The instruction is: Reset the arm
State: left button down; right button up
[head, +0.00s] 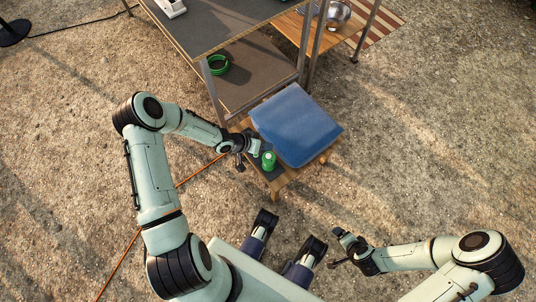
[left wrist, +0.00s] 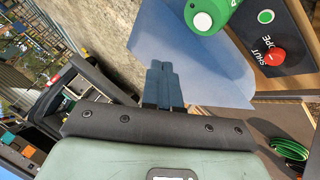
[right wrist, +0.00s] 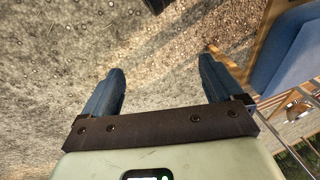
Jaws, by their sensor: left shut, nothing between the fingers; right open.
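My left gripper (head: 252,147) is at the small low stand beside the blue cushion, close to a green cylinder (head: 268,161). In the left wrist view its fingers (left wrist: 162,85) are pressed together with nothing between them, and the green cylinder (left wrist: 203,16) is beyond them. My right gripper (head: 346,246) is low over the gravel at the lower right. In the right wrist view its fingers (right wrist: 162,90) are wide apart and empty.
The blue cushion (head: 296,125) lies on a wooden stool. A dark panel (left wrist: 290,35) with a red button (left wrist: 274,56) and a green button (left wrist: 266,16) is near the left gripper. A metal-framed table (head: 215,25) stands behind, with a green coil (head: 218,66) on its lower shelf. Gravel is open at right.

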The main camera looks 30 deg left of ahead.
dwell(0.3)
pick_arm(q)
jog(key=s+d+r+n+g+p, duration=0.2)
jog(key=s+d+r+g+p, duration=0.25)
jog(key=s+d+p, duration=0.65)
jog(key=s+r+n+g+y+p, duration=0.1)
jog(key=s+r+g+y+p, duration=0.1)
jog(key=s, duration=1.2)
notch_tip(320, 180, up, 3)
jog(key=shift+g+p, duration=0.75)
jog(key=shift+p, duration=0.3)
pick_arm(e)
jog(key=s+a+r+g+y, duration=0.1)
jog(key=s+a+r+g, duration=0.1)
jog(key=s+r, duration=0.2)
jog(key=s+a+r+n+g, duration=0.1)
jog(key=s+a+r, duration=0.2)
jog(key=r, duration=0.7)
jog(key=shift+s+a+r+g+y, duration=0.3)
jog(key=shift+s+r+g+y, duration=0.1)
jog(key=shift+s, duration=0.55)
pick_arm(q)
jog(key=shift+s, duration=0.15)
